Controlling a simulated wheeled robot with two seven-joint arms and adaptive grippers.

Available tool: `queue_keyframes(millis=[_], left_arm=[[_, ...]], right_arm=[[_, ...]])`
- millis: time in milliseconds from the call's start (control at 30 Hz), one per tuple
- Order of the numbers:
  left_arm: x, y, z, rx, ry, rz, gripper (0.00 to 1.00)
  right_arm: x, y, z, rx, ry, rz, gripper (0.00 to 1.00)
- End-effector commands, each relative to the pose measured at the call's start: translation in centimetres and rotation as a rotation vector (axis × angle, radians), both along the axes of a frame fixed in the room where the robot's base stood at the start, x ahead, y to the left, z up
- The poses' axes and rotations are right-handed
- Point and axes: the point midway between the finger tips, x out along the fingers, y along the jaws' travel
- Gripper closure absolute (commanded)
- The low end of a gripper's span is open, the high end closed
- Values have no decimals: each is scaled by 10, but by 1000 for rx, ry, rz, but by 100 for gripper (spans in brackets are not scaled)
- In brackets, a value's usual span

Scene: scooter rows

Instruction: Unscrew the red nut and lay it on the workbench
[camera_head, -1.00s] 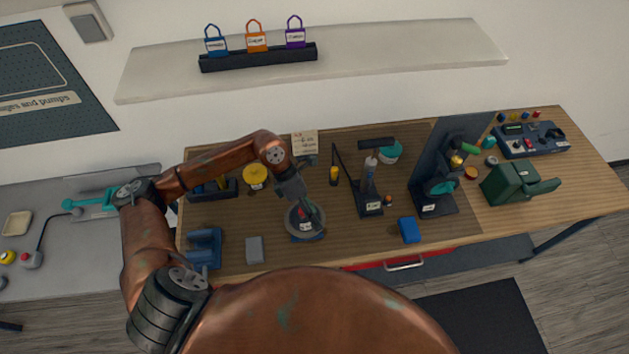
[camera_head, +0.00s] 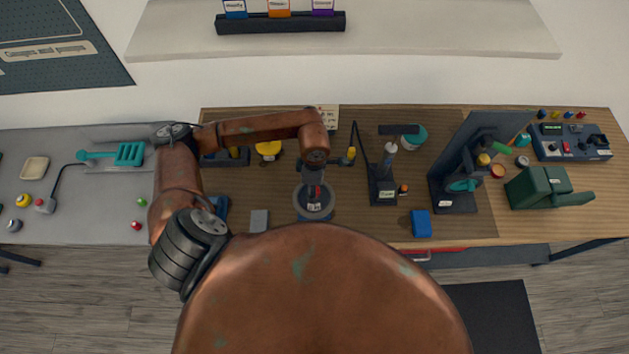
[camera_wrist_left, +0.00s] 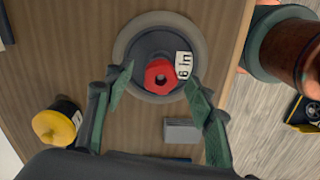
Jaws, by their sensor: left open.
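The red nut (camera_wrist_left: 160,76) sits at the middle of a round dark grey fixture (camera_wrist_left: 135,38) with a lighter rim and a white "6 in" label. In the head view the fixture (camera_head: 314,212) stands on the workbench (camera_head: 350,210), and a bit of red shows at its middle. My left gripper (camera_wrist_left: 159,80) is open and points down over the fixture. Its green fingers are on either side of the nut in the wrist view, apart from it. I cannot tell how high the fingertips are above it. My right gripper is not in view.
A grey block (camera_head: 259,220) is left of the fixture. A dark stand (camera_head: 382,188) and a blue block (camera_head: 421,223) are to the right. A yellow-topped item (camera_head: 268,149) stands behind-left. Bare wood shows between the fixture and the blue block.

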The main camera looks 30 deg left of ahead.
Motion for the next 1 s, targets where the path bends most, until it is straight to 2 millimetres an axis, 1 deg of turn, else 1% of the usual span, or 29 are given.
queue_keyframes(millis=[33,133,200,333,667,900,967,1000], left_arm=[[0,0,-2,-1,1,0,50],[0,0,-4,0,0,0,50],[0,0,-5,0,0,0,50],[0,0,-4,0,0,1,50],[0,0,-4,0,0,1,73],[0,1,-4,0,0,1,90],[0,1,-4,0,0,1,94],[0,1,-4,0,0,2,94]], right_arm=[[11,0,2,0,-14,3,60],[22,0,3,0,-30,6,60],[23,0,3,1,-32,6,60],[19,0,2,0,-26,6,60],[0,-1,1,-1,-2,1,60],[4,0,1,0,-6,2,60],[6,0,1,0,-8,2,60],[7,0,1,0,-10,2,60]])
